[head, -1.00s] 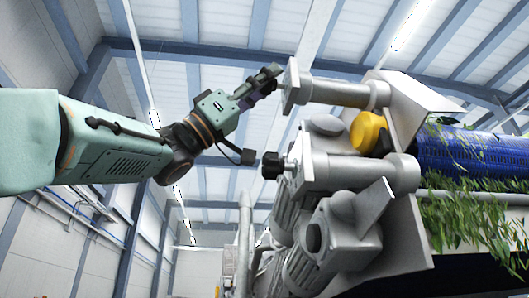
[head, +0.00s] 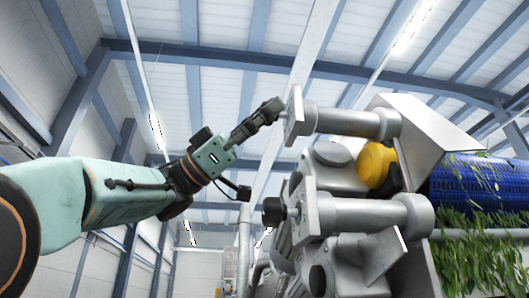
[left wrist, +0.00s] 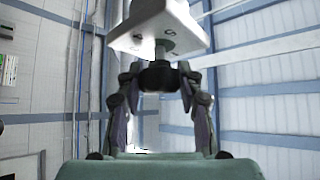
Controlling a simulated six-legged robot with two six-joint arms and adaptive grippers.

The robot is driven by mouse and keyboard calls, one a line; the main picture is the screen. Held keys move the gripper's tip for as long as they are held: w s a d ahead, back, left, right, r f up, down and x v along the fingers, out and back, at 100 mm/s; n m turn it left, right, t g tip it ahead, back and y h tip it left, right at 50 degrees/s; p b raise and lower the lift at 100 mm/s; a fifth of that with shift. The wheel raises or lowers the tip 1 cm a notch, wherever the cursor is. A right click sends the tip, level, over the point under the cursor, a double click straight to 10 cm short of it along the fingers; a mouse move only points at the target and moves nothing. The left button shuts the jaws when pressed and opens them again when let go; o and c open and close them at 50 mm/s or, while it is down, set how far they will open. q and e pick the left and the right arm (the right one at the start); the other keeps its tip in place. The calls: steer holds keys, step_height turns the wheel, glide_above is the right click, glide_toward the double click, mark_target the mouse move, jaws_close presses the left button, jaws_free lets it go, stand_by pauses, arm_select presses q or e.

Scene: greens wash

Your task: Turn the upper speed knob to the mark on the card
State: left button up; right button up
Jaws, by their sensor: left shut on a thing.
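The upper speed knob (left wrist: 158,76) is dark and round and sits on a short shaft in the left wrist view. My left gripper (left wrist: 158,84) is shut on it, one finger on each side. In the head view, the left gripper (head: 274,111) covers most of this knob. Behind the knob is a pale card or plate (left wrist: 136,40) with small dark marks. It shows edge-on in the head view (head: 297,112). I cannot make out the marks clearly or where the knob points. The right gripper is not in view.
A lower black knob (head: 271,211) sticks out below, clear of my gripper. Grey motor housings (head: 360,213) and a yellow part (head: 377,165) are close on the right. A blue drum (head: 470,182) with green leaves lies beyond. Open air is left of the knobs.

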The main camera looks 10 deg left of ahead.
arm_select(q)
steer(key=shift+f, duration=0.1)
steer(key=o, duration=1.2)
steer(key=shift+w+d, duration=0.1)
steer(key=shift+d, duration=0.05)
steer(key=shift+a, duration=0.25)
steer(key=v, duration=1.1)
steer(key=shift+a+f, duration=0.2)
